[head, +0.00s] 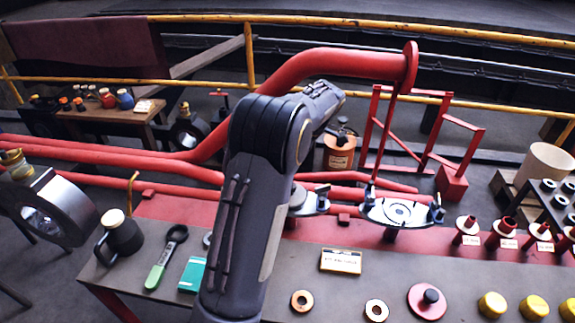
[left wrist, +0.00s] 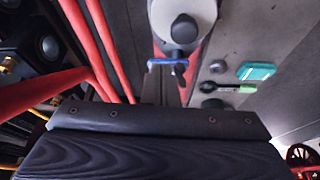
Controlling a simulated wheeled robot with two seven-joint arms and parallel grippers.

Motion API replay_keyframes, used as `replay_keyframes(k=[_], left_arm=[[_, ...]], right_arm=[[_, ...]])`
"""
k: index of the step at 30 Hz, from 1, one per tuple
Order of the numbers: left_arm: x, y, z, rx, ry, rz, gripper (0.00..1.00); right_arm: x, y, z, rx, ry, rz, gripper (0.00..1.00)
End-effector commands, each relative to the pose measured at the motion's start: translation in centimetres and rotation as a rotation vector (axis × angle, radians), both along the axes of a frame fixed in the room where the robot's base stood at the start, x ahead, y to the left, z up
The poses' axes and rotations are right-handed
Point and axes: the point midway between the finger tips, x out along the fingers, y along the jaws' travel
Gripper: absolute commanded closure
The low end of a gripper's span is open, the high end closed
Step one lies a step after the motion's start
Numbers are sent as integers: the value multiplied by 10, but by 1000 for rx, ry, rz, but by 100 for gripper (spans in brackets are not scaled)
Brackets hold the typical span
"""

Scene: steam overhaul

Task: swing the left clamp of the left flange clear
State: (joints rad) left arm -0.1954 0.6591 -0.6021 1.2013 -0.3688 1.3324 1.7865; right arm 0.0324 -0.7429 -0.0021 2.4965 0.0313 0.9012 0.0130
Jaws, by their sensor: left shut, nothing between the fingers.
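The left flange (head: 297,204) is partly hidden behind my left arm in the head view; its right clamp (head: 322,194) shows, and its left side is covered. In the left wrist view the flange is a grey disc with a dark centre (left wrist: 183,12) at the top. A small blue bar with dark ends, apparently the left clamp (left wrist: 166,63), lies just below it. My left gripper (left wrist: 172,92) is shut and empty, just below this bar; I cannot tell whether they touch. In the head view this gripper is hidden behind my arm. My right gripper is not in view.
Right of it stands another flange (head: 398,211) with upright clamps. Red pipes (head: 345,64) run behind the bench.

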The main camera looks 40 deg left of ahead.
Motion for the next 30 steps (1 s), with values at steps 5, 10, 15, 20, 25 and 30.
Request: replay_keyframes(k=[5,10,15,20,25,30], left_arm=[[3,-9,27,0,-3,0,100],[4,-12,35,1,-1,1,100],[4,-13,36,0,-1,2,100],[4,-13,36,0,0,1,100],[4,-13,35,0,0,1,100],[-4,-13,37,-39,-1,-31,100]], right_arm=[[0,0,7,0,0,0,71],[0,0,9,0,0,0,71],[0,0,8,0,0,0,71],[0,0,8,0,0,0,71],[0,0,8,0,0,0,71],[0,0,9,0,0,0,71]])
